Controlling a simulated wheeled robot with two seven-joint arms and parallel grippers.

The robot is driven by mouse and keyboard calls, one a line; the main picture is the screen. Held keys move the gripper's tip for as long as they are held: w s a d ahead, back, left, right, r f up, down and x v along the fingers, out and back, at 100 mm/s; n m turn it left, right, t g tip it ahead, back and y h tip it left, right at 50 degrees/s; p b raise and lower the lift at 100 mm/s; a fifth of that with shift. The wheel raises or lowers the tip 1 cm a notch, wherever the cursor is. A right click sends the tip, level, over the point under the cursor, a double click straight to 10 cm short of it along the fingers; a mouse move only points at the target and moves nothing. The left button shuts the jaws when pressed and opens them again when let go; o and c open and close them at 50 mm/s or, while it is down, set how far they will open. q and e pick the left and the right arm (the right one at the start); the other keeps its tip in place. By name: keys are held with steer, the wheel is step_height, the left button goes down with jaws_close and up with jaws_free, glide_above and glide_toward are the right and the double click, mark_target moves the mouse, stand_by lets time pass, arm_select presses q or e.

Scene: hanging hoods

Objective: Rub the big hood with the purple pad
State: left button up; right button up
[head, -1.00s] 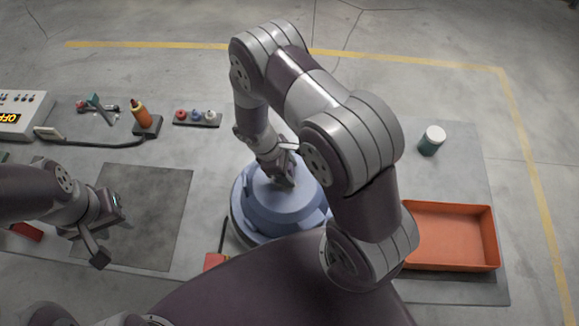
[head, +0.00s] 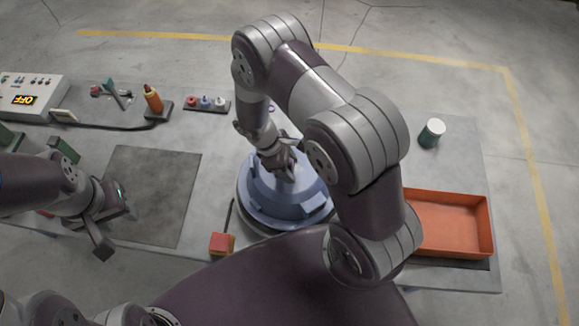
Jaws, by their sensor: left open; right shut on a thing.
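A big blue round hood (head: 262,205) with raised tabs around its side stands on a grey round base near the table's middle. My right gripper (head: 284,172) comes down onto the hood's top and is shut. What it holds is hidden by its fingers and wrist. I see no purple pad in the head view; whether it is in the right gripper I cannot tell. My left gripper (head: 114,221) is open and empty, over the left part of the table, by the front left of a dark mat (head: 155,190).
An orange tray (head: 488,232) and a white-capped jar (head: 431,133) are at the right. At the back left are a control box (head: 45,85) reading OFF, an orange bottle (head: 153,100) and a rack of small knobs (head: 206,104). A red block (head: 222,243) sits front left of the hood.

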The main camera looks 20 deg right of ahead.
mark_target(292, 163)
steer(key=shift+r+p, duration=0.3)
steer(key=shift+r, duration=0.3)
steer(key=shift+r+p, duration=0.3)
steer(key=shift+r, duration=0.1)
steer(key=shift+s+a+r+p, duration=0.1)
steer(key=shift+s+r+p, duration=0.1)
steer(key=shift+r, duration=0.35)
steer(key=shift+s+a+r+p, duration=0.1)
steer(key=shift+r+p, duration=0.1)
steer(key=shift+r, duration=0.45)
arm_select(q)
steer(key=r, duration=0.2)
steer(key=shift+s+r, duration=0.3)
steer(key=shift+s, duration=0.05)
arm_select(e)
steer(key=shift+w+d, duration=0.2)
steer(key=shift+a, duration=0.1)
arm_select(q)
steer(key=shift+s, duration=0.1)
arm_select(e)
steer(key=shift+s, duration=0.1)
